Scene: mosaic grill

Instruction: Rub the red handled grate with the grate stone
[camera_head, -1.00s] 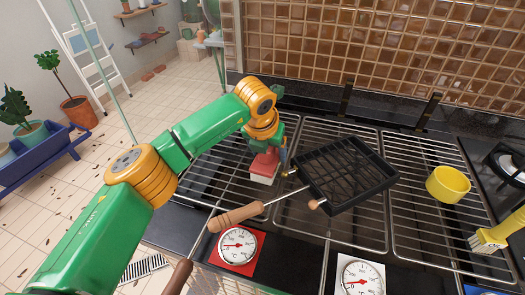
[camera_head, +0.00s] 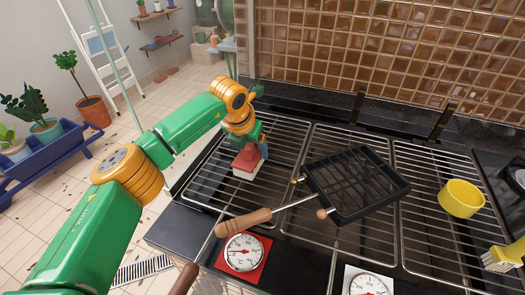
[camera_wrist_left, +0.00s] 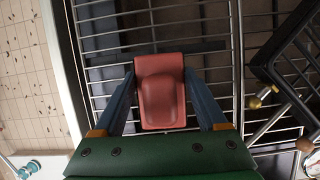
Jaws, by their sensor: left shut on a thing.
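My left gripper (camera_head: 250,146) is shut on the grate stone (camera_head: 247,163), a block with a red top and a pale base. In the left wrist view the stone's red top (camera_wrist_left: 161,92) sits between the two fingers of the gripper (camera_wrist_left: 160,97). The stone is over the left grate (camera_head: 208,197); I cannot tell whether its base touches the bars. A dark reddish-brown handle (camera_head: 184,280) shows at the bottom edge of the head view; which grate it belongs to is unclear. My right gripper is not in view.
A black grill basket (camera_head: 357,183) with a wooden handle (camera_head: 243,222) lies right of the stone, across the middle grate. A yellow cup (camera_head: 461,199) and a yellow brush (camera_head: 505,256) are farther right. Dials on red (camera_head: 243,253) and white plates are in front.

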